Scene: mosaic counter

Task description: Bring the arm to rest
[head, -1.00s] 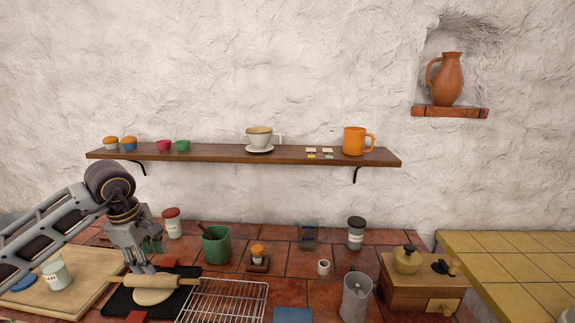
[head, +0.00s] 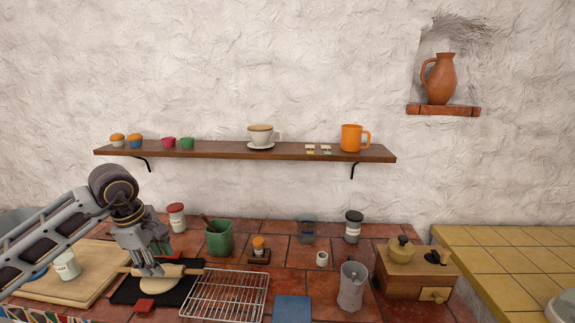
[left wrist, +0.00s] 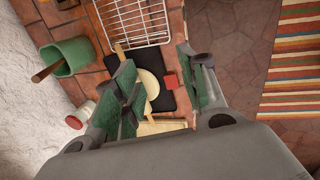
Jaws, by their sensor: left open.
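My left gripper (head: 152,270) is on the left in the head view, pointing down over the dough and rolling pin. Its fingers are apart, and in the left wrist view the green-padded fingers (left wrist: 163,90) have nothing held between them. A pale round of dough (head: 157,285) lies on a black mat (head: 122,293) below; it also shows in the left wrist view (left wrist: 151,82). The wooden rolling pin (head: 190,271) lies by the dough, partly hidden by the fingers. Whether a fingertip touches the pin or dough I cannot tell. My right gripper is not in view.
A wire rack (head: 226,296) lies right of the mat, with a green pot (head: 219,240) behind it. A red-lidded jar (head: 176,217) stands behind the gripper. A wooden board (head: 85,281) with a white jar (head: 66,264) is at left. A shelf (head: 220,150) runs above.

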